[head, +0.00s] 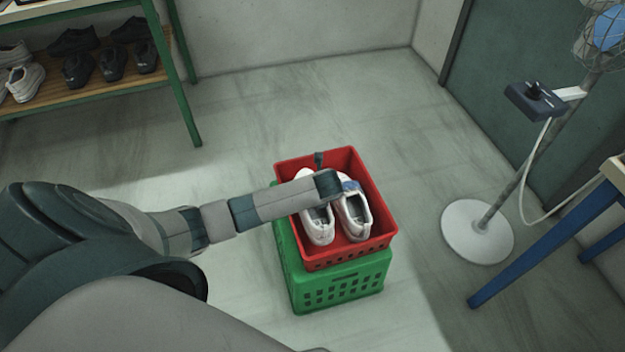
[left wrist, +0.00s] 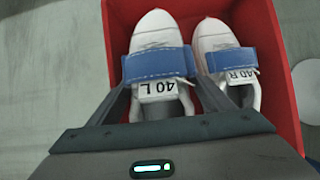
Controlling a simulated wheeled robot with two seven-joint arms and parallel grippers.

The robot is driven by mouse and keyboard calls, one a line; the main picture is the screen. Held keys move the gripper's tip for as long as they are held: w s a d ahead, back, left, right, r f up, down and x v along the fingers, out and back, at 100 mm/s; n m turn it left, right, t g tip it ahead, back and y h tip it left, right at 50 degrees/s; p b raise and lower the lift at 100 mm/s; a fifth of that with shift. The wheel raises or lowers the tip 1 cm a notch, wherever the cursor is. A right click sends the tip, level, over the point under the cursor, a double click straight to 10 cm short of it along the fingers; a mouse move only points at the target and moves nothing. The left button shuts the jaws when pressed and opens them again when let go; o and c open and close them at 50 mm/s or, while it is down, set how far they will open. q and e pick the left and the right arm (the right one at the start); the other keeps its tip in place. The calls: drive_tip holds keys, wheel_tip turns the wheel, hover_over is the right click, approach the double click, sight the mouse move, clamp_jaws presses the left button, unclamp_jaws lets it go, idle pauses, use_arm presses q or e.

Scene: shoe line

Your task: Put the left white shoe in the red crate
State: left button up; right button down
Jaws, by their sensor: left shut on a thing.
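The left white shoe (head: 319,228) is inside the walls of the red crate (head: 318,262) in the head view. In the left wrist view, this shoe (left wrist: 157,32) has a blue strap and a "40 L" tag. My left gripper (head: 326,184) is over it, with a finger on either side, shut on it. Its fingers also show in the left wrist view (left wrist: 162,97). A matching right shoe (head: 356,218), tagged "40 R", stands close beside it in the crate. I cannot tell whether the left shoe touches the crate floor. My right gripper is out of view.
The red crate stands on a green crate (head: 340,288). A rack (head: 100,88) with dark and white shoes is at the upper left. A fan stand (head: 478,230) and a blue-legged table (head: 540,240) are at the right. The floor around the crates is clear.

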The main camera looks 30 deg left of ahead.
use_arm(q)
drive_tip(key=shift+f+b, duration=0.55)
drive_tip(key=shift+f, duration=2.45)
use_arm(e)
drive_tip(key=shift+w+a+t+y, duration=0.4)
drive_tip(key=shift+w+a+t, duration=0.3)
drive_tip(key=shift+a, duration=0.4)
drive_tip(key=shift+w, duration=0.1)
use_arm(q)
drive_tip(key=o, duration=1.4)
drive_tip(key=shift+f, duration=0.1)
